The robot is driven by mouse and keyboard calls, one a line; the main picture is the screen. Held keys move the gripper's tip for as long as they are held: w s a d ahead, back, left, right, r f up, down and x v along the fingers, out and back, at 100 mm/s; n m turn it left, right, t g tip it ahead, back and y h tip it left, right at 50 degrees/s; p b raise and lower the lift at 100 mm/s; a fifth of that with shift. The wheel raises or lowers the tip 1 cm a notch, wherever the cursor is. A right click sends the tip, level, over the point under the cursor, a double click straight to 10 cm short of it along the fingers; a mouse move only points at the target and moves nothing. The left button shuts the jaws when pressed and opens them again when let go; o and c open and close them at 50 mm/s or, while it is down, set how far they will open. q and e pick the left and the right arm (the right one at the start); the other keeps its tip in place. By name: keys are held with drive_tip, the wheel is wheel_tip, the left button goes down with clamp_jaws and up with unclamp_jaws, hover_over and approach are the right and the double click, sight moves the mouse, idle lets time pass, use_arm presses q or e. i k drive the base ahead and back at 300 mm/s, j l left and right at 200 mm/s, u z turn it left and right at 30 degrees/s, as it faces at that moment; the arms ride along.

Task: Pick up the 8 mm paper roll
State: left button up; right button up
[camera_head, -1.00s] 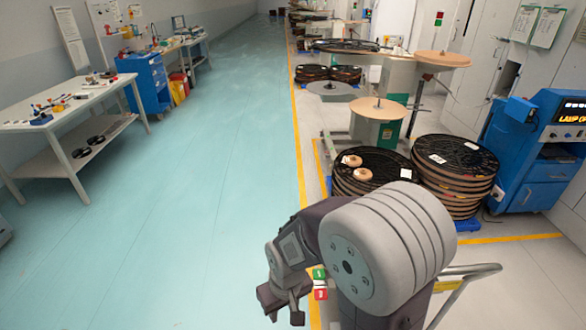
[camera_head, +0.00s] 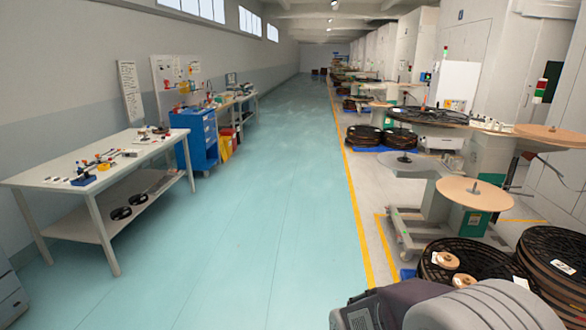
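Two small tan paper rolls, one (camera_head: 445,260) behind the other (camera_head: 463,284), lie on top of a stack of black reels (camera_head: 481,261) at the lower right. I cannot read any width on them, so I cannot tell which is the 8 mm roll. Part of my arm shows at the bottom right, in front of the lower part of that stack. Neither of my grippers is in view.
A white worktable (camera_head: 60,181) with small tools stands at the left, beside a blue cabinet (camera_head: 197,137). A rewind station with a tan disc (camera_head: 475,193) stands behind the rolls. Another reel stack (camera_head: 557,262) is at the right edge. The teal aisle floor (camera_head: 270,220) is clear.

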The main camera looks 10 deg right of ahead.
sight(460, 280)
drive_tip(key=i+l+z, duration=0.3)
drive_tip(key=i, duration=0.35)
drive_tip(key=i+z, duration=0.3)
drive_tip(key=i, duration=0.35)
drive_tip(key=i+z, duration=0.3)
drive_tip(key=i, duration=0.4)
drive_tip(key=i+j+z, duration=0.35)
drive_tip(key=i, duration=0.3)
drive_tip(key=i+z, duration=0.3)
drive_tip(key=i, duration=0.2)
drive_tip(key=i+z, duration=0.3)
drive_tip(key=i, duration=0.2)
drive_tip(key=i+j+z, duration=0.3)
drive_tip(key=i, duration=0.15)
drive_tip(key=i+l+z, duration=0.15)
drive_tip(key=i+z, duration=0.65)
drive_tip(key=z, duration=0.15)
